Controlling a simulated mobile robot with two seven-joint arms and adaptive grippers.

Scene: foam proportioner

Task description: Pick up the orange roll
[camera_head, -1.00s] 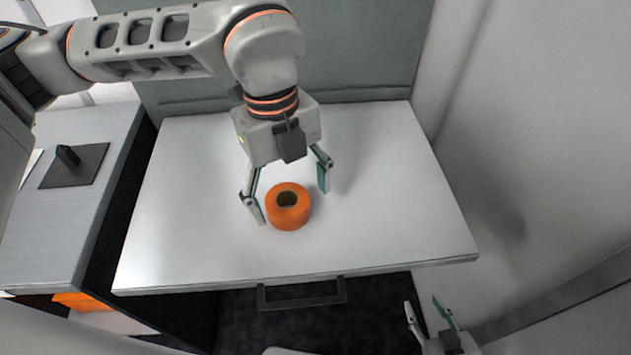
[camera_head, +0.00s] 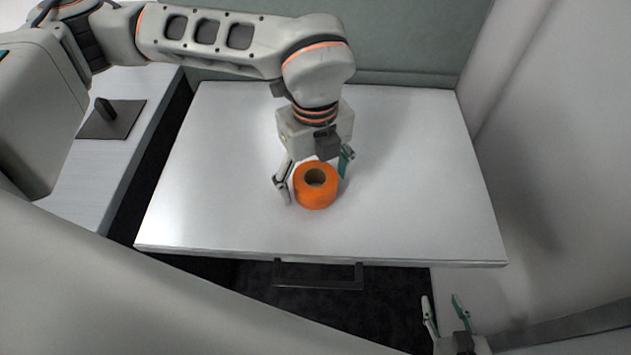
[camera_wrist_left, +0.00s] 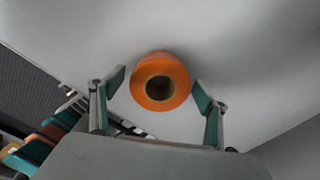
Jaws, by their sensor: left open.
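The orange roll (camera_head: 316,192) stands on the white tabletop (camera_head: 420,200), its round dark hole facing up. My left gripper (camera_head: 315,180) is over the table with its fingers spread, one on each side of the roll. The roll sits between or just beyond the fingertips; I see gaps on both sides in the left wrist view. There the roll (camera_wrist_left: 160,82) lies centred ahead of the open fingers (camera_wrist_left: 160,95). My right gripper (camera_head: 446,312) is low at the bottom right, below the table's front edge, fingers apart and empty.
A dark handle (camera_head: 318,275) is under the table's front edge. A grey side counter (camera_head: 85,185) at the left carries a dark plate with a knob (camera_head: 112,117). A pale wall (camera_head: 560,150) stands close at the right. The tabletop around the roll is clear.

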